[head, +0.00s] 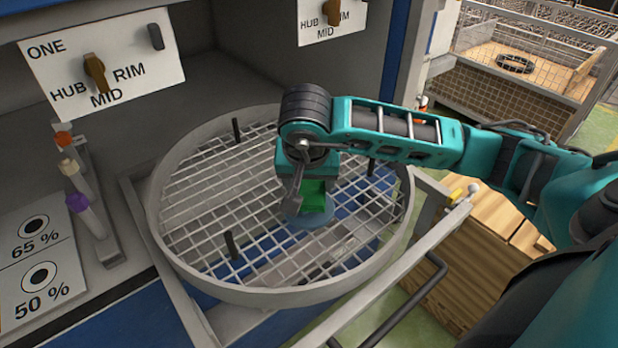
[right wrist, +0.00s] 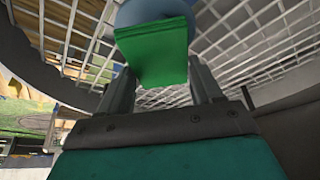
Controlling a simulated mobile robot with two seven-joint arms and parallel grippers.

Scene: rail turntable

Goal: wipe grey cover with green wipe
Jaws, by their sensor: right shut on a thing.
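The green wipe (head: 313,193) is held between the fingers of my right gripper (head: 309,190), over the middle of the round mesh turntable (head: 165,245). In the right wrist view the wipe (right wrist: 155,50) sits between the two dark fingers of my right gripper (right wrist: 160,85). A rounded blue-grey piece (head: 300,219), which looks like the grey cover, lies just beyond the wipe. It also shows in the right wrist view (right wrist: 140,10). The wipe and wrist hide part of it. I cannot tell whether wipe and cover touch. My left gripper is not in view.
Dark upright pegs (head: 231,245) rise from the mesh. A metal rail (head: 420,250) runs along the right side. A panel marked ONE (head: 120,50) with a knob is at the upper left. A wooden crate (head: 450,290) and a mesh cage (head: 510,75) stand right.

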